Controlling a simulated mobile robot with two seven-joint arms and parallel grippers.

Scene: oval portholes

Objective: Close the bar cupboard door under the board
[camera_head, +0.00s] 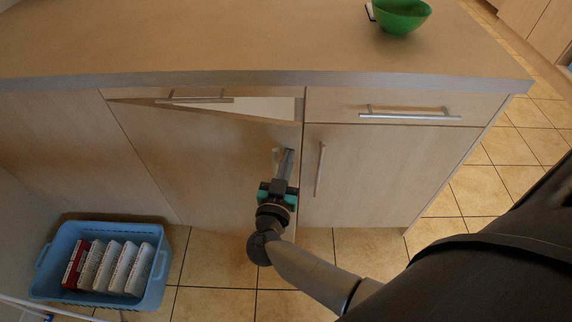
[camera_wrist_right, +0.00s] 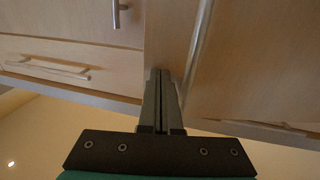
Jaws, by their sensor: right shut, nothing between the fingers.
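The pale wood cupboard door (camera_head: 205,165) under the board (camera_head: 250,45) stands ajar. Its hinge side is at the left, and a wedge-shaped gap along its top shows the white interior (camera_head: 262,106). My right gripper (camera_head: 286,158) is shut and empty, in front of the door's free edge, beside its upright bar handle (camera_head: 276,160). In the right wrist view, which looks upside down, the shut fingers (camera_wrist_right: 162,80) point at the door's edge area, with the handle (camera_wrist_right: 198,42) just right of them. Whether they touch the door I cannot tell. My left gripper is out of view.
A closed door (camera_head: 385,175) with an upright handle (camera_head: 320,170) and a closed drawer (camera_head: 400,108) lie to the right. A blue basket (camera_head: 155,285) of boxed items stands on the tiled floor at left. A green bowl (camera_head: 400,14) sits on the board.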

